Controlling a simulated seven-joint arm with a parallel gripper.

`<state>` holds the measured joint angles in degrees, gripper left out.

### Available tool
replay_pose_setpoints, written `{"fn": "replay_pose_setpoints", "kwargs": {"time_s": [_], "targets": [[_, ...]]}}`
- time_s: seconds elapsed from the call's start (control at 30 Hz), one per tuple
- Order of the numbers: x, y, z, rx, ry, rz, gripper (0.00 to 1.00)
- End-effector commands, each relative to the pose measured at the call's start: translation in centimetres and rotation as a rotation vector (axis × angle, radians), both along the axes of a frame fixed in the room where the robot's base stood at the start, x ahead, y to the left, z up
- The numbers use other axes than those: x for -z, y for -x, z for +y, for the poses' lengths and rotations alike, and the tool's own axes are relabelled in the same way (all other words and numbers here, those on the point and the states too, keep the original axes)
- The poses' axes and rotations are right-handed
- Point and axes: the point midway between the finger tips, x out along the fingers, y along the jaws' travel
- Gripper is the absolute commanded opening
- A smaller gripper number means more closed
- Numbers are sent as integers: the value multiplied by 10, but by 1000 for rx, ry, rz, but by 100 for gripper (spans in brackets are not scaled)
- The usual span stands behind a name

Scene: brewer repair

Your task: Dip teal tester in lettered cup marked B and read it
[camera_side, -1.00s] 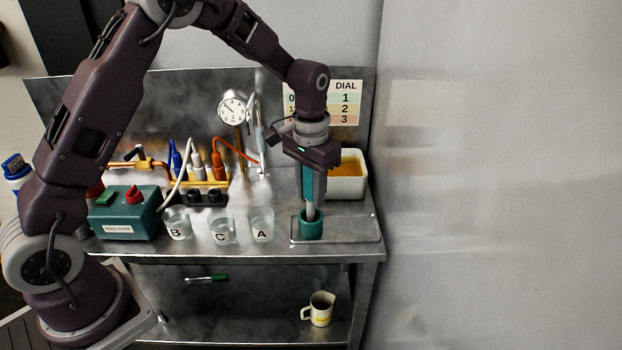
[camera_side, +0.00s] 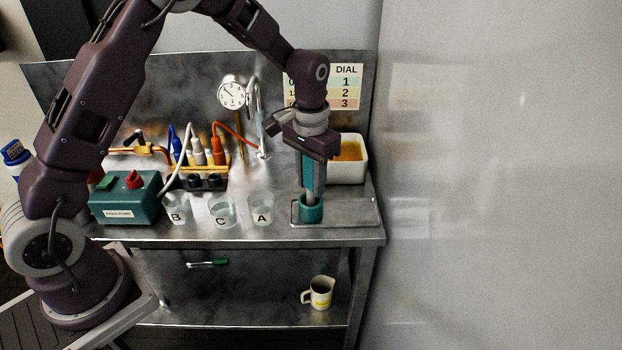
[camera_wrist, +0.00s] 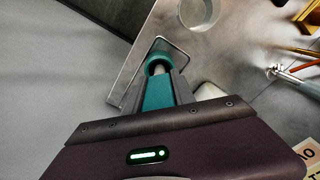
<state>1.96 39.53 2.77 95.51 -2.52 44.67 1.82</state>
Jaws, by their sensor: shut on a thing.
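My gripper (camera_side: 312,176) is shut on the teal tester (camera_wrist: 158,92) above the tray at the bench's right. The tester is upright, with its grey lower end inside a round teal holder (camera_side: 311,209). The holder also shows in the wrist view (camera_wrist: 158,61). The jaws partly hide the tester. The clear cup marked B (camera_side: 177,212) stands left of the gripper, beside the green box. Cup C (camera_side: 222,214) and cup A (camera_side: 261,211) stand between cup B and the holder. Any reading on the tester is not visible.
A green pump box (camera_side: 125,197) stands at the left. Coloured hoses and brass fittings (camera_side: 205,166) run behind the cups. A white bin of amber liquid (camera_side: 349,171) is behind the gripper. A dial chart (camera_side: 345,91) hangs on the back panel. A grey wall bounds the right.

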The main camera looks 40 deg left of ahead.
Motion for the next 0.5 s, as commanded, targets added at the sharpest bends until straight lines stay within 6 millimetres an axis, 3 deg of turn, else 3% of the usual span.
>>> {"fn": "replay_pose_setpoints", "kwargs": {"time_s": [0.5], "targets": [[8, 0, 0, 0, 0, 0, 0]]}}
